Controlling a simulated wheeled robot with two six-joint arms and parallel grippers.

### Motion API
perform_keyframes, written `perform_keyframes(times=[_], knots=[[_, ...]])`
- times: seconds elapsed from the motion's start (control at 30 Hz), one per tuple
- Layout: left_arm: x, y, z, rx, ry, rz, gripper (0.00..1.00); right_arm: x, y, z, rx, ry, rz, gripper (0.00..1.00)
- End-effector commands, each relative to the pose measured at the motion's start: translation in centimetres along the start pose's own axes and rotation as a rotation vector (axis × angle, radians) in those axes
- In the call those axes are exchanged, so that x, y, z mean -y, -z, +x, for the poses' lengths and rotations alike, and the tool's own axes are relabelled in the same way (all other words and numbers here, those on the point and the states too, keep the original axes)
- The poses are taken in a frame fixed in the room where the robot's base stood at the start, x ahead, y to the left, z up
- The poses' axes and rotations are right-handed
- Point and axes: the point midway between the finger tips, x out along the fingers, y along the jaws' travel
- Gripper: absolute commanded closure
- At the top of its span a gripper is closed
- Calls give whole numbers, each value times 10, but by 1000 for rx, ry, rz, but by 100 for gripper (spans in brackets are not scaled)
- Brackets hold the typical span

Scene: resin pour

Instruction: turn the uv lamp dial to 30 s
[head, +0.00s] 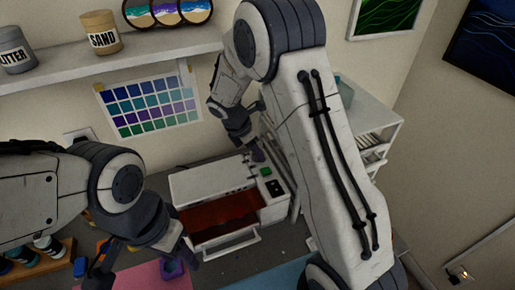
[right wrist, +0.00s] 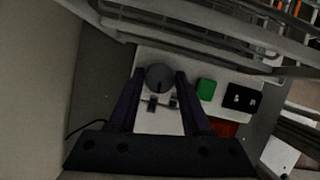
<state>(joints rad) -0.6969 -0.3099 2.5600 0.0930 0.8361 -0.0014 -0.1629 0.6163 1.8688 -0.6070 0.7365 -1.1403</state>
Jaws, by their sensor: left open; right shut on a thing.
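The UV lamp (head: 215,180) is a white box with a red-orange window and a pale tray at its front. Its grey round dial (right wrist: 160,77) sits on the white control panel, with a dark mark toward the bottom of the right wrist view. My right gripper (right wrist: 160,84) is shut on the dial, one dark finger on each side. In the head view the right gripper (head: 257,152) is at the lamp's back right and hides the dial. My left gripper (head: 140,260) is open at the lower left, apart from the lamp. Dial markings are not readable.
A green button (right wrist: 206,89) and a black panel (right wrist: 240,98) are beside the dial. A white shelf rack (head: 375,125) stands close behind the right arm. A purple cup (head: 174,269) on a pink mat (head: 140,277) and a wooden bottle rack (head: 40,262) are near the left gripper.

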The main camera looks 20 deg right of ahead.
Motion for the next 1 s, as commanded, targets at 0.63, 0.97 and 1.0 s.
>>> perform_keyframes(times=[0.63,0.97,1.0], knots=[[-2,1,-22,0,0,4,50,-4,-1,-1,-1,232,565,100],[-2,1,-26,0,0,4,50,-6,-2,0,-3,322,783,100],[-2,1,-26,0,0,4,50,-6,-2,0,-3,330,801,100]])
